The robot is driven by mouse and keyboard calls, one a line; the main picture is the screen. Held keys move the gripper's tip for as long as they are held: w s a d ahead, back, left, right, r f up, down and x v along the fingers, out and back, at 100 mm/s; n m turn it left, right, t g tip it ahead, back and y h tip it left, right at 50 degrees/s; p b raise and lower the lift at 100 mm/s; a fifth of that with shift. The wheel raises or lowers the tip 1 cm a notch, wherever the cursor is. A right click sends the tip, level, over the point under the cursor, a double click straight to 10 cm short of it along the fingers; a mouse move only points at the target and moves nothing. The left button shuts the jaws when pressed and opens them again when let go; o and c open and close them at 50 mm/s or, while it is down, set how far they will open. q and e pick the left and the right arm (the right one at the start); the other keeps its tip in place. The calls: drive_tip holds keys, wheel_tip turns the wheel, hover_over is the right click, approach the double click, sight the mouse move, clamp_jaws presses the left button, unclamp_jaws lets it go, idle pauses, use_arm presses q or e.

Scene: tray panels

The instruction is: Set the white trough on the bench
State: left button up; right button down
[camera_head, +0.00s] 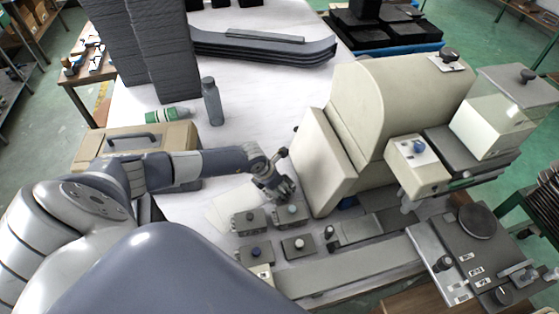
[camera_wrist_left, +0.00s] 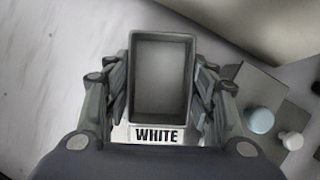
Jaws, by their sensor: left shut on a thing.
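The white trough (camera_wrist_left: 163,75) is a small open grey rectangular box, with a label reading WHITE on its near end in the left wrist view. My left gripper (camera_wrist_left: 163,90) is shut on it, with one finger along each long side. The trough looks empty. In the head view my left gripper (camera_head: 281,190) points down over the bench (camera_head: 258,128), beside the big cream machine; the trough is hard to make out there. I cannot tell whether the trough touches the bench. My right gripper is not in view.
Several small grey boxes with knobs (camera_head: 257,252) stand just in front of my left gripper. The cream machine (camera_head: 395,105) blocks the right. A grey bottle (camera_head: 212,103), a green-and-white tube (camera_head: 167,115) and a tan case (camera_head: 140,140) are at left. The bench middle is clear.

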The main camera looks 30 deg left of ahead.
use_arm(q)
drive_tip(key=shift+w+f, duration=0.1)
drive_tip(key=shift+f, duration=0.4)
drive_tip(key=shift+f, duration=0.2)
drive_tip(key=o, duration=1.2)
drive_tip(key=shift+o, duration=0.2)
drive_tip(key=shift+r, duration=0.15)
